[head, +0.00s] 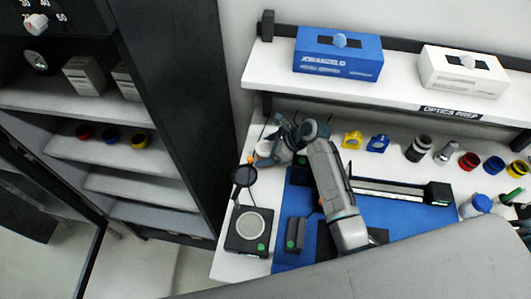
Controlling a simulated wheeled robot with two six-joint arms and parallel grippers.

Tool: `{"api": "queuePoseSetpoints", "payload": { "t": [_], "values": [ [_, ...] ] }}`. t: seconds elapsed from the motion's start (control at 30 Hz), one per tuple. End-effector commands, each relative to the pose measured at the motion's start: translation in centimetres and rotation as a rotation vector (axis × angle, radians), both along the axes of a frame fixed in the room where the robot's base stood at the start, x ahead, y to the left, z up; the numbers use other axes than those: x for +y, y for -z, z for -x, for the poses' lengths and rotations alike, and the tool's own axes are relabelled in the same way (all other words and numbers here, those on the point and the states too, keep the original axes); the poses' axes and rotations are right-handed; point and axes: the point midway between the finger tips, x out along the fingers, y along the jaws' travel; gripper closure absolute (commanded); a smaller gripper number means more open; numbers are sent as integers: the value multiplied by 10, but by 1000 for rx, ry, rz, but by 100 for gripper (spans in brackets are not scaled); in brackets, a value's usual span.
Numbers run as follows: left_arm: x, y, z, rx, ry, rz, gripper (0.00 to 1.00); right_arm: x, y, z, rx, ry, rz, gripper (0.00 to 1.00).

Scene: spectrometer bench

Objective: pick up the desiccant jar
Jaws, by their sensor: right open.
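A small pale, rounded object (264,149), which looks like the desiccant jar, stands at the back left of the white bench. It is partly hidden by my right gripper (272,136), so its shape and lid are not clear. My right arm reaches across the blue mat from the front, and its open gripper is at this object. I cannot tell whether the fingers are around it or touching it. A white jar with a blue lid (479,204) stands at the right of the bench, away from the gripper. My left gripper is not in view.
A dark stand with a round lens (243,176) and a black box with a pale disc (249,231) stand close in front. A black rail (400,191) lies on the blue mat (285,210). Several colored mounts line the back. A shelf (390,90) overhangs behind; a dark cabinet stands left.

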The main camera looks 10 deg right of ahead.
Motion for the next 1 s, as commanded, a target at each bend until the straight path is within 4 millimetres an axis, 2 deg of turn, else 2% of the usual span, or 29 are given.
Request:
{"api": "queuePoseSetpoints", "payload": {
  "t": [0.17,0.43,0.47,0.7,1.0],
  "values": [
    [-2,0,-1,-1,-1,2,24,14,15,-8,0,1,-1,20],
    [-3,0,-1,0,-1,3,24,16,17,-8,-1,0,1,20],
    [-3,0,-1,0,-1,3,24,16,17,-8,-1,0,1,24],
    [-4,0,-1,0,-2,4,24,15,17,-8,-1,0,1,71],
    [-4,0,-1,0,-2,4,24,15,15,-9,-2,1,0,71]
  ]
}}
